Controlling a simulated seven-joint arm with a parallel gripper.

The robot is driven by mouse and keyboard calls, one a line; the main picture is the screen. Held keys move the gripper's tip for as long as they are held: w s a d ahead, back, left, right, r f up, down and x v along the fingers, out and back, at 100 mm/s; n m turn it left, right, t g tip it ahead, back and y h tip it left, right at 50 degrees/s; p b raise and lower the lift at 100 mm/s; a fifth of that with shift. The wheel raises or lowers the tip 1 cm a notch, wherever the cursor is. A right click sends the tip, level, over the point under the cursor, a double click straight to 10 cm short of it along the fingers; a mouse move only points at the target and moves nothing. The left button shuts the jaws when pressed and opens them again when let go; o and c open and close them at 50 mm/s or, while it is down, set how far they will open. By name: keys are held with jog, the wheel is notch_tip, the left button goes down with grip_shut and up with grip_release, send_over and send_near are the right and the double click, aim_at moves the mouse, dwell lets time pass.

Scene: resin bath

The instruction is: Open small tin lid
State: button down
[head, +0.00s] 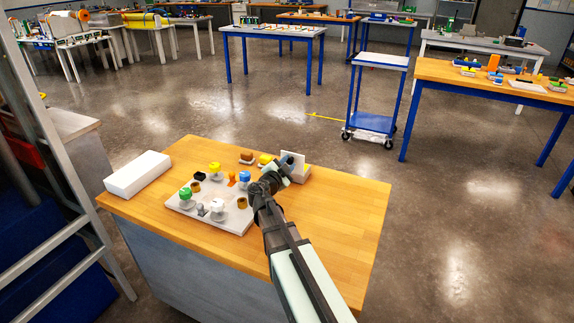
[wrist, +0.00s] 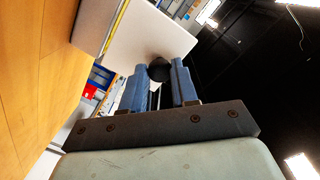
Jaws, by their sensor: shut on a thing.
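The small tin (head: 302,174) is a pale box at the back of the wooden table, just beyond my gripper (head: 283,170). Its white lid (head: 292,158) stands raised, roughly upright. In the wrist view the lid (wrist: 140,35) is a broad white panel beside the tin's pale wall (wrist: 95,25). My gripper (wrist: 155,92) has blue fingers, shut on the black lid knob (wrist: 159,69) on the panel's face. The inside of the tin is mostly hidden.
Left of my gripper lies a white board (head: 222,222) with several coloured knobs and fittings. A long white box (head: 138,174) is at the table's left edge. A brown piece (head: 247,155) and a yellow piece (head: 265,159) lie near the tin. The table's right side is clear.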

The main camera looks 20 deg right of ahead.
jog(key=c, duration=0.9)
grip_release()
jog(key=shift+o, duration=0.2)
jog(key=shift+s, duration=0.15)
jog(key=v, duration=1.3)
jog(key=shift+s+a, duration=0.15)
jog(key=shift+a, duration=0.15)
jog(key=shift+r, duration=0.15)
